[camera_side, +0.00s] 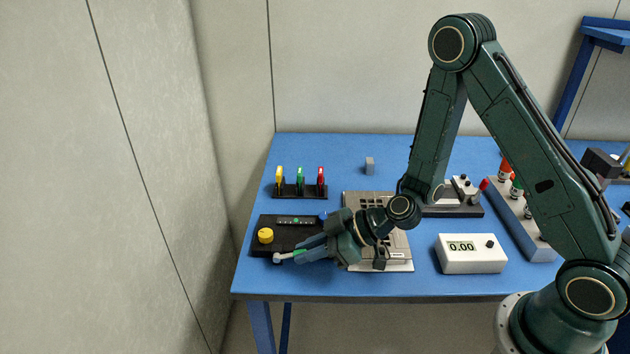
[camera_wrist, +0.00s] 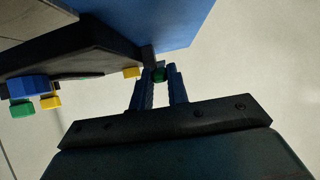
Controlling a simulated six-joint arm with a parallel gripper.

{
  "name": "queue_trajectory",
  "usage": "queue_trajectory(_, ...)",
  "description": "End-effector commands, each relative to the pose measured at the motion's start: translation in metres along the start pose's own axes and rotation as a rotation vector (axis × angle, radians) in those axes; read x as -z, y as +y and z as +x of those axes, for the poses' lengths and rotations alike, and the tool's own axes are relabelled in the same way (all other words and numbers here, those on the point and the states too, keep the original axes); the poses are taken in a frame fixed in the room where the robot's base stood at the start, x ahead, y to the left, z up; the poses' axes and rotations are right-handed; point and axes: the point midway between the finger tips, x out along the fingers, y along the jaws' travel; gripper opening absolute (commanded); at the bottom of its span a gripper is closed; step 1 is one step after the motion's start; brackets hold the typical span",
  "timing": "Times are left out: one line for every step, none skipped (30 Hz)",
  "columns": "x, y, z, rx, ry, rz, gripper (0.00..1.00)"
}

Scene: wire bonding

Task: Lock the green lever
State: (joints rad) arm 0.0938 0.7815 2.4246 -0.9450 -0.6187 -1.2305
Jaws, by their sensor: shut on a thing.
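The green lever (camera_side: 299,252) is at the front edge of a black box (camera_side: 262,248) at the left front of the table. Its pale rounded end points left in the side view. My gripper (camera_side: 303,251) is low beside the box, with its fingers closed around the lever. In the wrist view a small green part (camera_wrist: 158,76) shows between the blue fingertips of my gripper (camera_wrist: 160,71). My fingers hide part of the lever, and its exact angle is hard to tell.
A yellow knob (camera_side: 265,235) and a dark strip with a green dot (camera_side: 295,221) are on the box. A rack with yellow, green and red pieces (camera_side: 300,190) stands behind. A metal fixture plate (camera_side: 397,260) and a white meter reading 0.00 (camera_side: 470,262) lie to the right.

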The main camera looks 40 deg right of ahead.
Motion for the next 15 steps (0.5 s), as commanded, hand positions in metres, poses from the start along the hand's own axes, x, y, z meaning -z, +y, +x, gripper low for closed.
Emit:
queue_trajectory(-0.0013, 0.0010, 0.0003, -0.002, 0.012, 0.004, 0.00)
queue_trajectory(-0.0012, 0.0011, 0.0003, -0.003, 0.019, 0.003, 0.00)
queue_trajectory(-0.0018, 0.0010, 0.0005, -0.003, 0.026, 0.003, 0.00)
queue_trajectory(-0.0019, 0.0008, 0.0006, -0.002, 0.032, 0.002, 0.00)
queue_trajectory(-0.0022, 0.0008, 0.0007, -0.002, 0.036, 0.002, 0.00)
queue_trajectory(-0.0023, 0.0008, 0.0007, -0.002, 0.041, 0.001, 0.00)
queue_trajectory(-0.0022, 0.0007, 0.0007, -0.002, 0.045, 0.001, 0.00)
queue_trajectory(-0.0023, 0.0007, 0.0008, -0.002, 0.048, 0.001, 0.00)
queue_trajectory(-0.0026, 0.0007, 0.0008, -0.002, 0.050, 0.000, 0.00)
queue_trajectory(-0.0027, 0.0007, 0.0009, -0.002, 0.052, 0.000, 0.00)
queue_trajectory(-0.0027, 0.0007, 0.0009, -0.001, 0.054, -0.001, 0.00)
queue_trajectory(-0.0026, 0.0007, 0.0009, -0.001, 0.055, -0.001, 0.00)
queue_trajectory(-0.0025, 0.0007, 0.0009, -0.001, 0.056, -0.001, 0.00)
queue_trajectory(-0.0025, 0.0007, 0.0009, -0.001, 0.056, -0.001, 0.00)
queue_trajectory(-0.0024, 0.0007, 0.0009, -0.001, 0.057, -0.001, 0.00)
